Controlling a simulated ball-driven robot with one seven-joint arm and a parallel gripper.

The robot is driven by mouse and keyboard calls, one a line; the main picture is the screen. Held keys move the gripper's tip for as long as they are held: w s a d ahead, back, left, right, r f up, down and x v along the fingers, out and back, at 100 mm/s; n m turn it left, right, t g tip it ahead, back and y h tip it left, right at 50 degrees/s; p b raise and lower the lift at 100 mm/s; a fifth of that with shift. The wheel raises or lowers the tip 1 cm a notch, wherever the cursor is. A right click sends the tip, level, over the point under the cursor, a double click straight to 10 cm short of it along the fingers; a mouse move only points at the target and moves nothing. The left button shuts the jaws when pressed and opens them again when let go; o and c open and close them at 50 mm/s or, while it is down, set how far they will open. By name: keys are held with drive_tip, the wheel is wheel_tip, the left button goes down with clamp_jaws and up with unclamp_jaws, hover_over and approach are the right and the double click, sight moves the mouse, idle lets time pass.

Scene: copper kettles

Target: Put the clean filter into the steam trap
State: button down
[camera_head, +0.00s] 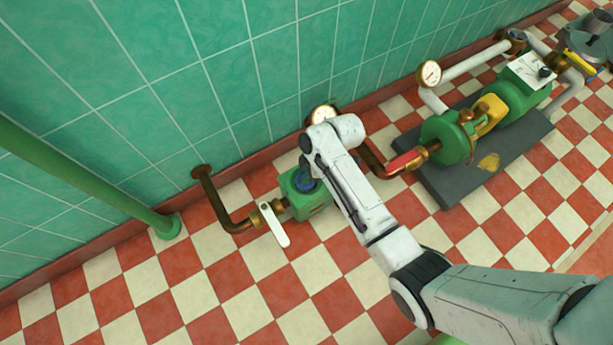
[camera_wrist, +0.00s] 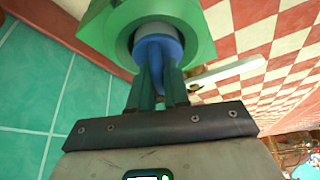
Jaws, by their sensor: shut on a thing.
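The steam trap is a green block (camera_head: 303,198) on the pipe line by the wall. In the head view the blue part (camera_head: 305,184) shows at the top of the trap, and my arm hides most of my gripper.
A white valve lever (camera_head: 274,224) sticks out just left of the trap. A pressure gauge (camera_head: 322,114) is behind it. A green pump (camera_head: 447,137) on a dark plinth stands to the right, and a green pole (camera_head: 90,178) to the left. The checkered floor in front is clear.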

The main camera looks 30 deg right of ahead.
drive_tip(key=shift+f, duration=0.45)
drive_tip(key=shift+f, duration=0.15)
drive_tip(key=c, duration=1.1)
unclamp_jaws()
drive_tip(key=shift+d+r+p, duration=0.1)
drive_tip(key=shift+r+p, duration=0.2)
drive_tip(key=shift+r, duration=0.15)
drive_tip(key=p+v, duration=0.5)
drive_tip(key=v, duration=0.6)
drive_tip(key=s+d+r+m+h, duration=0.2)
drive_tip(key=s+r+m, duration=0.1)
drive_tip(key=s+m, duration=0.4)
drive_tip(key=s+d+r+m+h, duration=0.2)
drive_tip(key=s+r+m, duration=0.2)
drive_tip(key=s, duration=1)
drive_tip(key=m, duration=0.3)
drive_tip(key=shift+s+g, duration=0.3)
